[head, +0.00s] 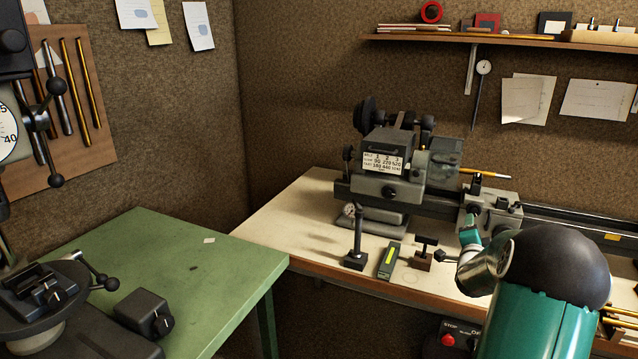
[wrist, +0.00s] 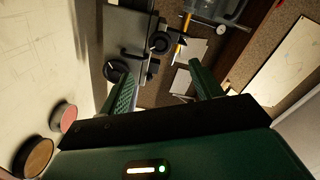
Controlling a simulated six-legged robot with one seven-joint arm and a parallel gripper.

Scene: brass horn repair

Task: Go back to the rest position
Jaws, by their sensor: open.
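My arm, teal with a dark dome, stands at the right of the head view in front of the cream bench (head: 290,215). My gripper is hidden behind the arm in that view. In the wrist view my gripper (wrist: 165,85) shows two green fingers spread apart, with nothing between them. Beyond the fingers are the grey lathe (wrist: 140,45) and papers on the wall. The lathe (head: 390,185) also stands on the bench in the head view.
A dial stand (head: 356,245), a green-labelled block (head: 389,261) and a small T-handled tool (head: 424,253) stand near the bench's front edge. A green table (head: 150,250) is at left. A shelf (head: 520,41) hangs above. Two round pads (wrist: 45,135) show in the wrist view.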

